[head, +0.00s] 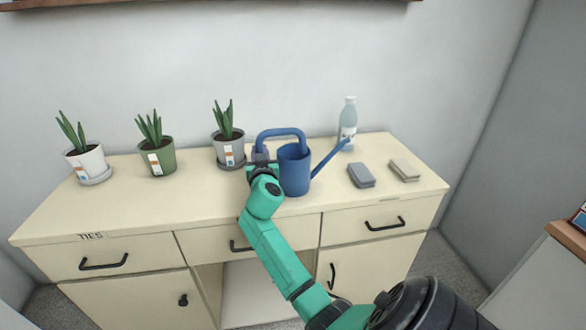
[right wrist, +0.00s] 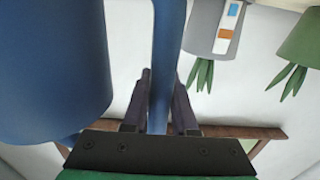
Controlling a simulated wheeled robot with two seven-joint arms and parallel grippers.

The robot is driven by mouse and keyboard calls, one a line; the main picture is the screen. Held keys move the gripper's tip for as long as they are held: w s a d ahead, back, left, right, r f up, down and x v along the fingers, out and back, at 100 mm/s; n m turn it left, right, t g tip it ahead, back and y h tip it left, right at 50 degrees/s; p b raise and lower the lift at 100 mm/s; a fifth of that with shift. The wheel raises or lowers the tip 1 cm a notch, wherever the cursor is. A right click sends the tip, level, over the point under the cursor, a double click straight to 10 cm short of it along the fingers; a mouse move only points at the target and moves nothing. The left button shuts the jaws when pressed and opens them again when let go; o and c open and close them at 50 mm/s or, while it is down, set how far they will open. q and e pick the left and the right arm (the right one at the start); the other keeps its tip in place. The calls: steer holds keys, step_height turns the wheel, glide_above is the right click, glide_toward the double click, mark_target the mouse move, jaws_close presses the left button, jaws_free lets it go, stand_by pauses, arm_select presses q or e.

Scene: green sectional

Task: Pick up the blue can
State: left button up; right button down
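The blue can (head: 295,170) is a watering can with a looped handle on its left and a long spout to the right. It is upright on the cream cabinet (head: 210,205). My right gripper (head: 262,160) is at the handle, on the can's left side. In the right wrist view, the dark fingers of my right gripper (right wrist: 160,100) lie close on both sides of the blue handle (right wrist: 167,45) and look shut on it. The can's body (right wrist: 50,70) fills the left of that view. My left gripper is not in view.
A grey-potted plant (head: 228,148) stands just left of the handle, with green (head: 157,158) and white (head: 88,160) pots further left. A bottle (head: 347,125) stands behind the spout. Two small blocks (head: 361,175) (head: 404,170) lie to the right. The cabinet's front left is clear.

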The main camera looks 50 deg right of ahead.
steer(key=shift+w+r, duration=0.1)
steer(key=shift+r, duration=0.4)
step_height(320, 180, up, 19)
steer(key=p, duration=0.2)
steer(key=shift+p, duration=0.3)
stand_by(0.9)
